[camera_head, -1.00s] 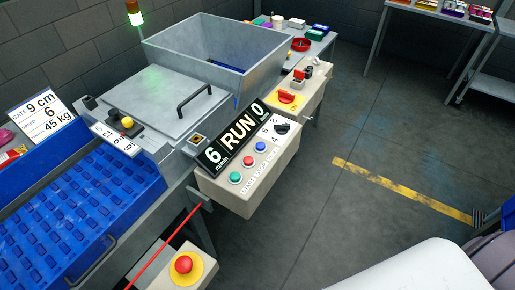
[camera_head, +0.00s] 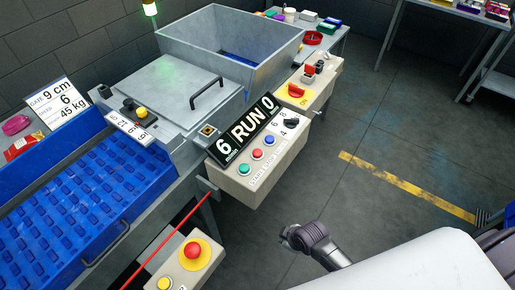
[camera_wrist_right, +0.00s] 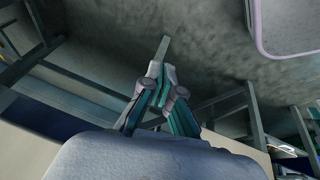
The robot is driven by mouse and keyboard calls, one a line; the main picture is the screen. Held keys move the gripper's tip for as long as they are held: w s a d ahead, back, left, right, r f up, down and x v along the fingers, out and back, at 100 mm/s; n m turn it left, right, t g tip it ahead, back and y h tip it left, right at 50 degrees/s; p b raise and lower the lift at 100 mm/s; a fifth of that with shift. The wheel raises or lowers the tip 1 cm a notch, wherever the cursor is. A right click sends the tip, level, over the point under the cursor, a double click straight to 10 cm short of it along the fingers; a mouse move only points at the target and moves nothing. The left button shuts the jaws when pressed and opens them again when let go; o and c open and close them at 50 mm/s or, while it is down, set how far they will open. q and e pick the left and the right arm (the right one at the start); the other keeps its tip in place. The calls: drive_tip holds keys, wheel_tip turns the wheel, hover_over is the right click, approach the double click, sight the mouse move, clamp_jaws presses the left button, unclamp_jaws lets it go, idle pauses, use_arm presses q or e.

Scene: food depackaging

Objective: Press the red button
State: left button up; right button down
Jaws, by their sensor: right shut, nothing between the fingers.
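A small round red button (camera_head: 257,154) sits on the beige control box between a green button (camera_head: 244,169) and a blue button (camera_head: 269,140). A larger red mushroom button (camera_head: 193,251) on a yellow disc sits on a separate beige box at the bottom. My right gripper (camera_head: 288,237) is in the lower middle of the head view, right of and below the control box, apart from both red buttons. In the wrist view its fingers (camera_wrist_right: 158,72) are together with nothing between them. No red button can be made out there. My left gripper is not in view.
The RUN display (camera_head: 240,135) tops the control box. A red cord (camera_head: 160,243) runs beside the blue conveyor (camera_head: 85,200). Open floor (camera_head: 350,130) lies to the right.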

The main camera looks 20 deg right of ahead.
sight(259, 152)
drive_tip(key=w+a+r+n+y+p, duration=0.15)
drive_tip(key=r+n, duration=0.25)
drive_tip(key=r, duration=0.4)
drive_tip(key=w+a+r+n+t+y, duration=0.1)
drive_tip(key=w+a+r+n, duration=0.2)
drive_tip(key=r, duration=0.5)
drive_tip(key=w+a+r+n+y, duration=0.1)
drive_tip(key=w+a+r+n, duration=0.2)
drive_tip(key=r, duration=0.6)
drive_tip(key=w+r+n, duration=0.1)
drive_tip(key=n, duration=0.2)
drive_tip(key=w+r+n, duration=0.1)
drive_tip(key=w+n, duration=0.1)
drive_tip(key=n, duration=0.1)
drive_tip(key=w+r+n, duration=0.1)
drive_tip(key=w+n, duration=0.1)
drive_tip(key=n, duration=0.1)
drive_tip(key=shift+w+d+y, duration=0.25)
drive_tip(key=shift+d, duration=0.1)
drive_tip(key=w+d+r+n+t, duration=0.1)
drive_tip(key=w+d+r+n, duration=0.4)
drive_tip(key=w+n, duration=0.2)
drive_tip(key=shift+w+r+n+y, duration=0.3)
drive_tip(key=shift+w+n, duration=0.1)
drive_tip(key=shift+w, duration=0.45)
drive_tip(key=shift+f, duration=0.1)
wheel_tip(259, 152, down, 8)
drive_tip(key=b, duration=0.5)
drive_tip(key=shift+f+b, duration=0.35)
drive_tip(key=shift+b, duration=0.1)
